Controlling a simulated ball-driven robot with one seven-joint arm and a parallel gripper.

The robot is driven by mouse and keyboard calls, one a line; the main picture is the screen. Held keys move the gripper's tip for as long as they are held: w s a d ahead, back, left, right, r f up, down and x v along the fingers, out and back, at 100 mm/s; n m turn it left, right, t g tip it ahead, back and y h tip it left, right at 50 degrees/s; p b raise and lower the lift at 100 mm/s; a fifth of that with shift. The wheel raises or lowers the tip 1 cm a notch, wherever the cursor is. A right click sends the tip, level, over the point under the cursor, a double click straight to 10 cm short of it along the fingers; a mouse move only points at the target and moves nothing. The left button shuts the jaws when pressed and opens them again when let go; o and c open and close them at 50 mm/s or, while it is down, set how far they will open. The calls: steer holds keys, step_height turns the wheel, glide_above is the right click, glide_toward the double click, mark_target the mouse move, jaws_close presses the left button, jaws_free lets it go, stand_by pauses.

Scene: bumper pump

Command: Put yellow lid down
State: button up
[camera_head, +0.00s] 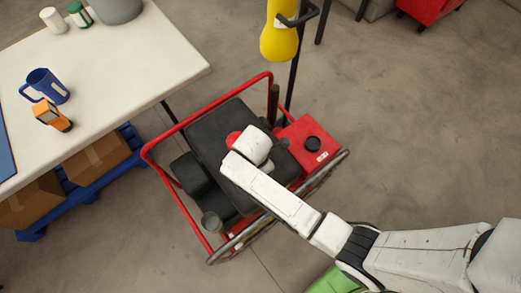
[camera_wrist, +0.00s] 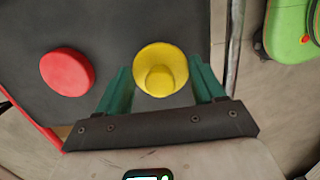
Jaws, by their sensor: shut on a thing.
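The yellow lid (camera_wrist: 161,57) is round, with a rim and a raised middle. In the wrist view it sits between the green fingers of my gripper (camera_wrist: 161,88), which is shut on it. The lid is over the dark top of the red-framed machine (camera_head: 222,122). I cannot tell whether it touches that top. A round red cap (camera_wrist: 67,72) lies to the left of the lid, apart from my gripper; part of it shows in the head view (camera_head: 233,138). In the head view my arm hides the lid and the fingertips.
A white table (camera_head: 150,55) at left holds a blue mug (camera_head: 50,84) and an orange device (camera_head: 54,115). A yellow object (camera_head: 279,42) hangs beside a black post behind the machine. A red tank (camera_head: 309,139) is at the machine's right.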

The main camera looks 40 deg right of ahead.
steer(key=shift+w+f, duration=0.2)
steer(key=shift+f, duration=1.55)
steer(key=shift+f+b, duration=0.15)
steer(key=shift+b, duration=0.15)
steer(key=o, duration=1)
steer(key=r, duration=0.4)
steer(key=a+r, duration=0.1)
steer(key=r, duration=0.3)
steer(key=r+p, duration=0.1)
steer(key=r, duration=0.3)
steer(key=shift+a+r, duration=0.1)
steer(key=shift+a, duration=0.1)
steer(key=s+d+r+m, duration=0.3)
steer(key=s+d+m, duration=0.1)
steer(key=s+m, duration=0.4)
steer(key=s+d+r+m+t+y, duration=0.1)
steer(key=s+d+r+m, duration=0.2)
steer(key=s+d+m, duration=0.2)
steer(key=s+m, duration=0.3)
steer(key=m, duration=0.2)
steer(key=shift+s+d+m, duration=0.15)
steer(key=shift+s+m, duration=0.1)
steer(key=shift+m, duration=0.05)
steer(key=shift+f, duration=0.1)
